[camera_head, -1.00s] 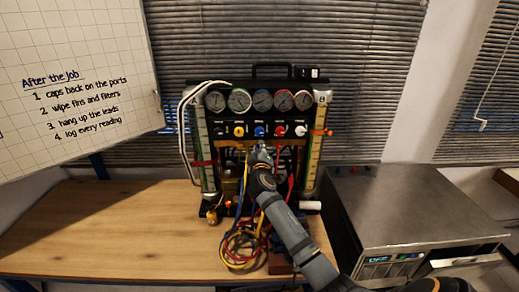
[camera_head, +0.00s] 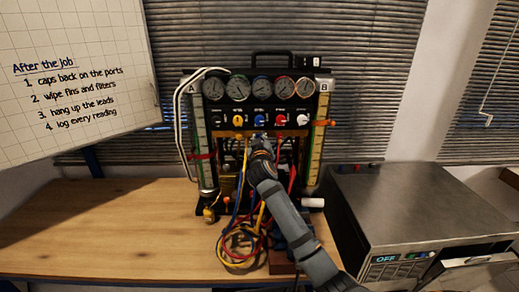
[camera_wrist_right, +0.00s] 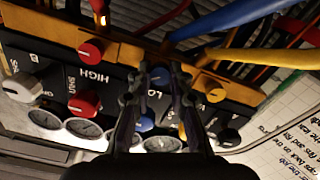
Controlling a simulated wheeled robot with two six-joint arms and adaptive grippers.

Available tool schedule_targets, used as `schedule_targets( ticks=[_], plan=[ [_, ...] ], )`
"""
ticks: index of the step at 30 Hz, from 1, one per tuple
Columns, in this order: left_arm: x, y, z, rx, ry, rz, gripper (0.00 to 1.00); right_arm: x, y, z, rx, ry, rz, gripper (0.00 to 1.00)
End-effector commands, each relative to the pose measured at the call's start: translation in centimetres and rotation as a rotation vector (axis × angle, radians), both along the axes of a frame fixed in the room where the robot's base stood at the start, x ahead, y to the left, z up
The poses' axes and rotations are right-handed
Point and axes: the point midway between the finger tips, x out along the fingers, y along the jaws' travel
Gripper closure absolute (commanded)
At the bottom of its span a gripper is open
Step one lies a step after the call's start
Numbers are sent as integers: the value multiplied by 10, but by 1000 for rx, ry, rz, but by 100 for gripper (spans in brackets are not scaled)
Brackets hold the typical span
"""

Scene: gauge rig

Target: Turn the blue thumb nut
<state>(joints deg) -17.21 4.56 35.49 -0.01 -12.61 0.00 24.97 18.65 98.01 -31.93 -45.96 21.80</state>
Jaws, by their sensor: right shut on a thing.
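The gauge rig (camera_head: 212,115) stands on the bench against the blinds. In the right wrist view the blue thumb nut (camera_wrist_right: 160,75) sits on the brass manifold bar (camera_wrist_right: 128,44), between a red nut (camera_wrist_right: 91,51) and a yellow nut (camera_wrist_right: 215,95). My right gripper (camera_wrist_right: 161,76) is shut on the blue thumb nut, a fingertip on each side of it. In the head view my right gripper (camera_head: 259,141) reaches the bar below the blue panel knob (camera_head: 259,119) and hides the nut. My left gripper is not in view.
Red, blue and yellow hoses (camera_head: 240,240) hang from the bar and coil on the bench. Hoses also pass near my gripper in the wrist view (camera_wrist_right: 245,12). A steel machine (camera_head: 420,210) stands at right. The bench's left side (camera_head: 100,225) is clear.

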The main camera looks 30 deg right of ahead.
Motion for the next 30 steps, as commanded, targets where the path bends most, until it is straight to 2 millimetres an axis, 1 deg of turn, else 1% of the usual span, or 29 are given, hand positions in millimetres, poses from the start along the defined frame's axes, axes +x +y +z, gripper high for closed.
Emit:
schedule_targets(
  ticks=[1, 6, 12, 21, 30],
  plan=[
    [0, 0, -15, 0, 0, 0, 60, 0, 0, -8, 37, -23, 1, 100],
    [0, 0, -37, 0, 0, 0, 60, 0, 0, -8, 173, -105, 0, 100],
    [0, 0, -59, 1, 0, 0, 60, 0, 0, -6, 312, -190, 0, 100],
    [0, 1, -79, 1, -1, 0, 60, 0, 0, -4, 458, -277, -1, 100],
    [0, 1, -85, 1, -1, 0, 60, 0, -1, -2, 516, -313, -1, 100]
  ],
)
